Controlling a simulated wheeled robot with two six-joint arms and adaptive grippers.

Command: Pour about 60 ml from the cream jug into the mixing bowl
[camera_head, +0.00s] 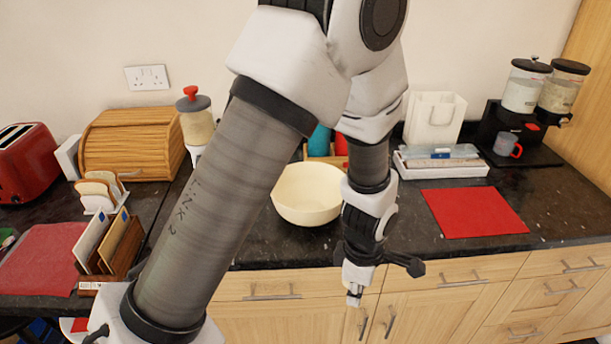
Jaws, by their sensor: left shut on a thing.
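The mixing bowl (308,193), round and cream-coloured, stands upright on the dark counter near its front edge. My left arm crosses the middle of the view. Its dark gripper (402,262) is low and to the right of the bowl, in front of the cabinet doors. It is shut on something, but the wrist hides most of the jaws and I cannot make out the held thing. I cannot pick out the cream jug anywhere in view. My right gripper is not in view.
A red mat (475,210) lies right of the bowl. Dispensers (525,88) and a mug (507,145) stand at the back right. A bread bin (133,146), a lidded jar (196,125), a letter rack (108,250) and a toaster (25,165) are at left.

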